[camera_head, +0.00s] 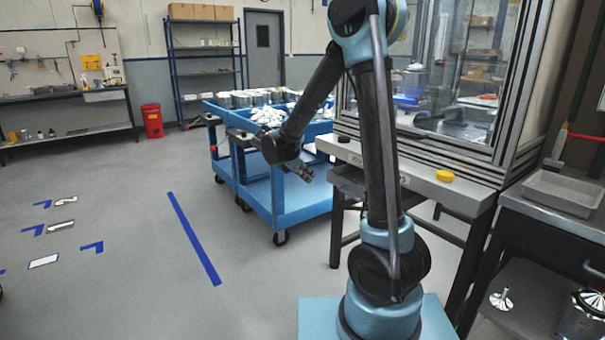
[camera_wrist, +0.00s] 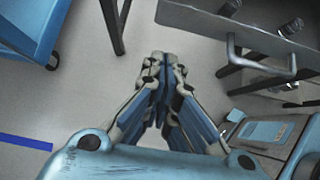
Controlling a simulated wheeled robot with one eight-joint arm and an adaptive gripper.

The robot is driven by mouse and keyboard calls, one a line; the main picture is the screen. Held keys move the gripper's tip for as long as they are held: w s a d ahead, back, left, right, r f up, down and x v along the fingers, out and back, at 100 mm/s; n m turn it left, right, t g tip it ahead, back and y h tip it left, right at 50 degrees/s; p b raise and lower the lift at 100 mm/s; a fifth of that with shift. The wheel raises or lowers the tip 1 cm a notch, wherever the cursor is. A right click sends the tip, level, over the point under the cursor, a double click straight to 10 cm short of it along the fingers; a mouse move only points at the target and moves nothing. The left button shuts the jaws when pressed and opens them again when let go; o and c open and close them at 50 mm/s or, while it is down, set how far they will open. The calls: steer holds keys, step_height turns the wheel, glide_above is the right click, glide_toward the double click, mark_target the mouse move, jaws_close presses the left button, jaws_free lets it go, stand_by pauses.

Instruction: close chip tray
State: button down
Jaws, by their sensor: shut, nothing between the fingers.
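The chip tray (camera_head: 347,181) is a dark grey metal drawer under the front edge of the machine's bench, and my arm hides part of it. In the wrist view what looks like the tray (camera_wrist: 200,22) is a grey metal front at the upper right, with a U-shaped bar handle (camera_wrist: 262,68). How far the tray stands out is hard to tell. My gripper (camera_head: 305,174) is in front of and to the left of the tray. Its fingers (camera_wrist: 164,58) are shut and empty, apart from the handle, with floor showing between.
A blue cart (camera_head: 300,203) with parts stands behind and left of my gripper. A side table with a grey tray (camera_head: 562,193) is at right.

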steer(key=w+d+f, duration=0.2)
steer(key=w+d, duration=0.1)
steer(key=d, duration=0.2)
steer(key=shift+w+d+f, duration=0.3)
steer(key=shift+w+f, duration=0.1)
